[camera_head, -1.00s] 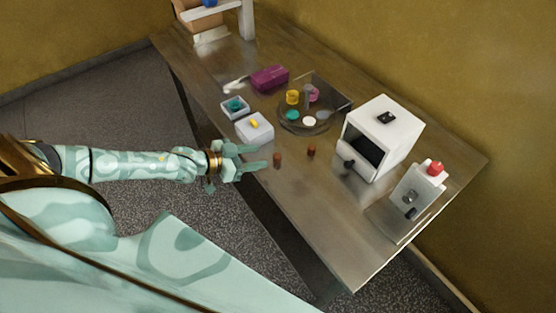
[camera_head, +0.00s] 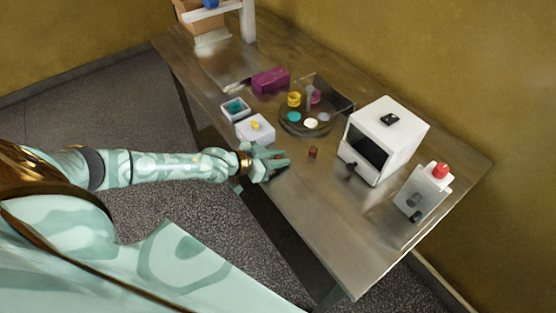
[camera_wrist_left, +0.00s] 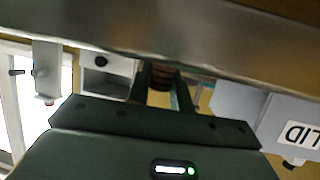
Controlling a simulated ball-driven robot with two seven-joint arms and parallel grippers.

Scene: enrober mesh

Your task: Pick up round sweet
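A small dark brown sweet (camera_wrist_left: 163,78) shows between the fingers of my left gripper (camera_wrist_left: 162,92) in the left wrist view. In the head view my left gripper (camera_head: 276,160) is over the table's near edge, its fingers apart around the spot where this sweet lies, hiding most of it. The fingers look open, one on each side; I see no clear grip. A second small brown sweet (camera_head: 313,152) lies on the bare table to the right of the fingertips. The sweets' exact shapes are too small to tell. My right gripper is out of view.
A white box with a yellow knob (camera_head: 256,128) stands just behind my gripper. A round dark tray (camera_head: 290,128) with small coloured items is farther back. A white oven-like machine (camera_head: 402,125) and a dispenser with a red knob (camera_head: 424,193) stand right. The front table is clear.

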